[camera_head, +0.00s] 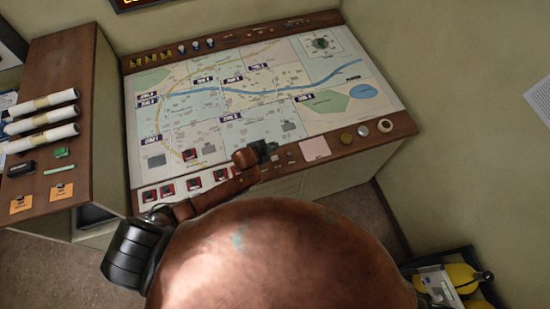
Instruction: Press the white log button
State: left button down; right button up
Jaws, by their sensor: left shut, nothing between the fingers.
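A round white button (386,125) with a dark centre sits at the right end of the console's wooden front ledge. It matches the white log button, though any label is too small to read. My left gripper (266,151) is shut and empty, with its dark fingers over the front edge of the map, near the middle of the console. It is well to the left of the white button and apart from it. Whether the fingers touch the console, I cannot tell. My right gripper is not in view.
A brass round control (346,137) and another (363,130) sit just left of the white button. A pink note (314,148) lies between them and my gripper. Red-and-black switches (193,184) line the front left. Paper rolls (41,120) lie on the left cabinet.

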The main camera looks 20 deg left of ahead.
pick_arm(q)
jog(key=shift+f, duration=0.1)
jog(key=b, duration=0.7)
send_over(274, 159)
notch_tip(274, 159, down, 8)
jog(key=shift+r, duration=0.15)
jog(key=shift+f, duration=0.45)
jog(key=shift+s+f, duration=0.1)
jog(key=shift+f, duration=0.05)
dwell(0.7)
jog(key=shift+f, duration=0.25)
jog(key=shift+f+b, duration=0.35)
jog(key=shift+f, duration=0.1)
dwell(0.5)
dwell(0.4)
jog(key=shift+r+p, duration=0.85)
jog(key=shift+p, duration=0.1)
